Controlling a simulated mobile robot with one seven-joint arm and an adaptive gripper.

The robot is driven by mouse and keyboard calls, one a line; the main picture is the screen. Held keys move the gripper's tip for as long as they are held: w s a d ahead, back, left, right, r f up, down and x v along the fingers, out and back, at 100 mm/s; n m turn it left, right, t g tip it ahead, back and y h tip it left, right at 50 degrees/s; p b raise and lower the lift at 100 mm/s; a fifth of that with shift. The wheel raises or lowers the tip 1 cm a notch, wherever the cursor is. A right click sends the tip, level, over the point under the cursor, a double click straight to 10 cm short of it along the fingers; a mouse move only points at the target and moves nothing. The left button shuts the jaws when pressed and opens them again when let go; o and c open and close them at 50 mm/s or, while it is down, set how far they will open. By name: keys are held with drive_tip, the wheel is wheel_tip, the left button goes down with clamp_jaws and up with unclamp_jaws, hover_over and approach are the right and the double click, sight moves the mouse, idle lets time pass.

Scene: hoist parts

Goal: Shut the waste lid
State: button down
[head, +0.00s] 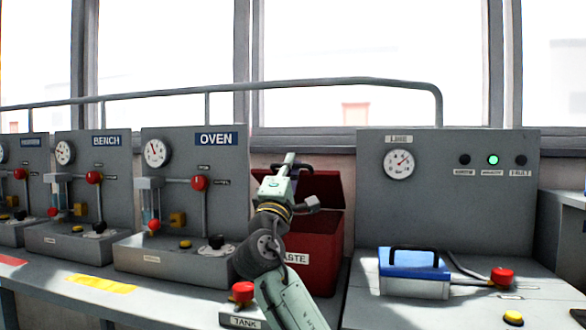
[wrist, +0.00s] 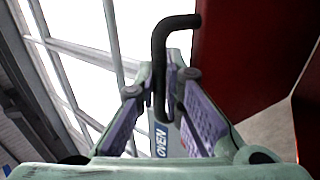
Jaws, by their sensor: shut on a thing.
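The red waste bin (head: 318,262), with "ASTE" readable on its front, stands between the oven unit and the line panel. Its red lid (head: 328,186) is raised at the back of the bin. My gripper (head: 290,160) is at the lid's upper edge, shut on the black lid handle (head: 305,167). In the wrist view the bent black handle (wrist: 164,50) rises between the two fingers of my gripper (wrist: 165,95), and red surface (wrist: 240,60) fills the right side. My arm hides part of the bin's front and left side.
The oven unit (head: 190,140) with a red-knobbed lever (head: 199,183) stands close on the left. A red tank knob (head: 243,291) is low in front. On the right are a blue-topped box (head: 413,262) and a red knob (head: 502,277). A grey rail (head: 330,82) runs above.

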drive_tip(key=s+f+b, duration=0.1)
drive_tip(key=f+b, duration=0.2)
drive_tip(key=f, duration=0.2)
drive_tip(key=s+a+f+b, duration=0.1)
drive_tip(key=s+f+b, duration=0.1)
drive_tip(key=f, duration=0.4)
drive_tip(key=shift+s+a+b, duration=0.15)
drive_tip(key=shift+s+b, duration=0.15)
drive_tip(key=shift+b, duration=0.1)
drive_tip(key=c, duration=2)
unclamp_jaws()
drive_tip(key=shift+s, duration=0.1)
drive_tip(key=shift+o, duration=0.2)
drive_tip(key=v, duration=1.2)
drive_tip(key=shift+r, duration=0.1)
drive_tip(key=shift+c, duration=0.3)
